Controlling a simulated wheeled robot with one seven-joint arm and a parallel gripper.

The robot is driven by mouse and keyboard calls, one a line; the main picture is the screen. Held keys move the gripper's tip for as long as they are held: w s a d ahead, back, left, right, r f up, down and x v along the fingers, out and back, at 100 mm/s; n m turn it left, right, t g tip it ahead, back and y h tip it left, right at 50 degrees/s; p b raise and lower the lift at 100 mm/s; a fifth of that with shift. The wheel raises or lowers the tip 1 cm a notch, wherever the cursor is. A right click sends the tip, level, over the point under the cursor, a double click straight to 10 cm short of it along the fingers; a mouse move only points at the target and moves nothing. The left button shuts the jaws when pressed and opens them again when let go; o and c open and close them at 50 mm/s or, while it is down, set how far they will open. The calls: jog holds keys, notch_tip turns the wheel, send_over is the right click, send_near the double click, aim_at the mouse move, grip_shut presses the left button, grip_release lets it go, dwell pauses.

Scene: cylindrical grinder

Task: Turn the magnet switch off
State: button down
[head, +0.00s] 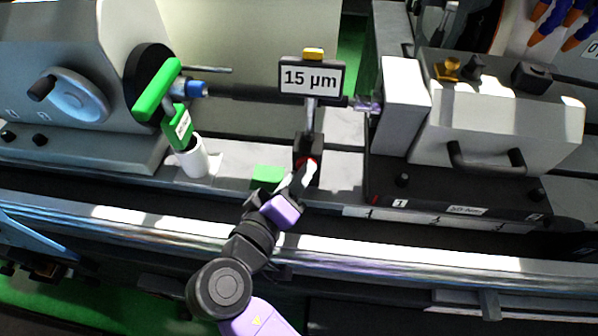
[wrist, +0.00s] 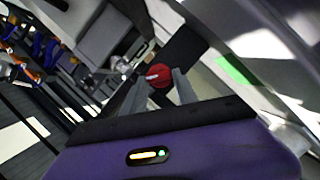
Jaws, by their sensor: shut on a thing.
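The magnet switch is a round red knob (wrist: 158,72) with a pale mark, on the front of a black magnetic base (head: 307,146). A thin post rises from the base to a display reading 15 µm (head: 310,79). My gripper (head: 303,172) reaches the front of the base from below. In the wrist view its two fingers (wrist: 158,86) stand on either side of the red knob and are shut on it. In the head view the fingers hide most of the knob, and only a little red shows.
A white cylinder (head: 191,160) with a green tool (head: 180,128) stands farther left. A grey tailstock (head: 500,125) stands to the right. A dark bar runs horizontally behind the display.

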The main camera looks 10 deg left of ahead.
jog(key=shift+a+n, duration=0.1)
jog(key=shift+n, duration=0.4)
jog(key=shift+f+h, duration=0.1)
jog(key=shift+h, duration=0.3)
jog(key=c, duration=0.9)
grip_release()
jog(key=shift+c, duration=0.2)
jog(key=b+v, duration=0.1)
jog(key=v, duration=0.7)
jog(key=shift+b, duration=0.3)
jog(key=shift+f, duration=0.1)
